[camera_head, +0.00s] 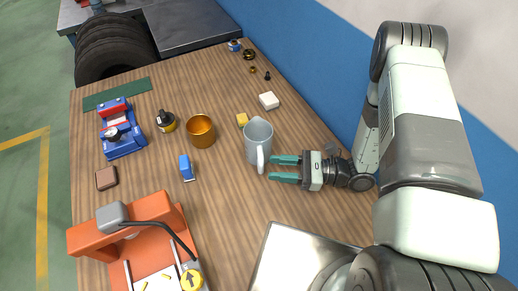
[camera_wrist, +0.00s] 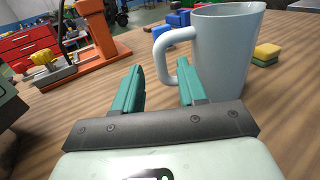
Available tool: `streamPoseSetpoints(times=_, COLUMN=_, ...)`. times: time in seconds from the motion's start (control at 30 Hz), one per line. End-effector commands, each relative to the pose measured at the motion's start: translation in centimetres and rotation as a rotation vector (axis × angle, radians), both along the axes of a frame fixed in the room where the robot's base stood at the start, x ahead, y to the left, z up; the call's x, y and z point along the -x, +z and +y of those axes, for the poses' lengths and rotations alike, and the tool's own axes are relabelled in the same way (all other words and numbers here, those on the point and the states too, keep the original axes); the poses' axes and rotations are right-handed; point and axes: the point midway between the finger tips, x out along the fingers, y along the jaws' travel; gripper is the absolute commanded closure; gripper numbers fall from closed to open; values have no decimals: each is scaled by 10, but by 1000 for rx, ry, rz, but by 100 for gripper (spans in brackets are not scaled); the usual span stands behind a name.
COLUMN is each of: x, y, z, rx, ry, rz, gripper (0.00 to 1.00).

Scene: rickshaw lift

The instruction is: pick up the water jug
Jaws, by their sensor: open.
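The water jug (camera_head: 257,138) is a light grey-blue pitcher with a handle, standing upright on the wooden table near its right side. In the wrist view the jug (camera_wrist: 226,55) stands just beyond and right of the fingers, its handle pointing left. My gripper (camera_head: 285,169) has green fingers and is open and empty, at the lower right of the jug in the head view. In the wrist view my gripper (camera_wrist: 160,88) has its fingers apart, with the lower part of the handle close above and behind the right finger. I cannot tell whether they touch.
An orange cup (camera_head: 201,131) stands left of the jug. A yellow block (camera_head: 242,119) and a white block (camera_head: 269,101) lie behind it. A blue object (camera_head: 186,168) stands left. An orange machine (camera_head: 140,240) fills the front left. A blue wall runs along the right.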

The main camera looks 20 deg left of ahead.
Motion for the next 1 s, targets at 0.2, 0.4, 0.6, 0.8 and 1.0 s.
streamPoseSetpoints(times=0.2, x=4, y=-5, z=15, rx=-3, ry=-15, rz=3, gripper=59)
streamPoseSetpoints(times=0.4, x=9, y=-5, z=39, rx=-2, ry=-15, rz=2, gripper=59)
streamPoseSetpoints(times=0.6, x=11, y=-5, z=48, rx=-2, ry=-17, rz=2, gripper=59)
streamPoseSetpoints(times=0.8, x=11, y=-5, z=49, rx=-2, ry=-17, rz=1, gripper=60)
streamPoseSetpoints(times=1.0, x=11, y=-5, z=48, rx=-2, ry=-17, rz=1, gripper=91)
